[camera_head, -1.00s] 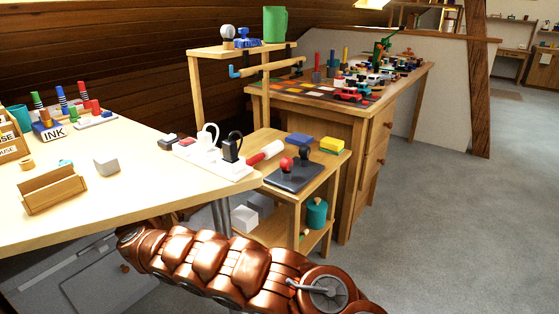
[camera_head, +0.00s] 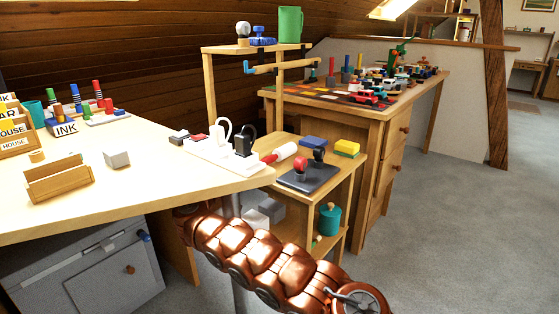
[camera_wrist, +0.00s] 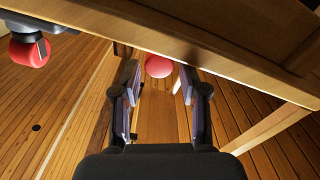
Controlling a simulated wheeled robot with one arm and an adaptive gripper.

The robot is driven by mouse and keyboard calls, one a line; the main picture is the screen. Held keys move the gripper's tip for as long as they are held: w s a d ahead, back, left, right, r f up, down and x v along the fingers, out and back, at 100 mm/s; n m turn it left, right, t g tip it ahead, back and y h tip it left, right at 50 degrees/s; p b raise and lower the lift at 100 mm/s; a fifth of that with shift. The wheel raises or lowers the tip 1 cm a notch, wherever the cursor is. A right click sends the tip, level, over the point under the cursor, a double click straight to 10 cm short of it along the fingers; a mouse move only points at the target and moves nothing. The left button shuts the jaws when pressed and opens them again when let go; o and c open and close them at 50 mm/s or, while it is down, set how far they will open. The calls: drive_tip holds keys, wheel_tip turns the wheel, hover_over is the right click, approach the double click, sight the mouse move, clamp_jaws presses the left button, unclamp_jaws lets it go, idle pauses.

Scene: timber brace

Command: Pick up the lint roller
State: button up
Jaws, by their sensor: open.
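The lint roller (camera_head: 281,153), a white cylinder with a red handle, lies at the back of the small wooden side table, by the corner of the big table. My gripper (camera_wrist: 158,86) shows only in the wrist view, its two dark fingers apart with nothing held. A round red end (camera_wrist: 159,67) shows just beyond and between the fingertips, below a wooden edge; it may be the roller's handle, but I cannot tell. In the head view my gripper is hidden and only my copper arm shows.
A dark tray (camera_head: 322,181) with red and black knobbed stamps sits in front of the roller. A white power strip (camera_head: 212,155) with plugs lies to the left. A wooden edge (camera_wrist: 190,45) crosses close above the fingertips. A red knob (camera_wrist: 30,52) shows at left.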

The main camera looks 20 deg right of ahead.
drive_tip(key=shift+b+x, duration=0.4)
drive_tip(key=shift+x, duration=0.65)
drive_tip(key=shift+w+d, duration=0.2)
drive_tip(key=shift+d, duration=0.1)
clamp_jaws()
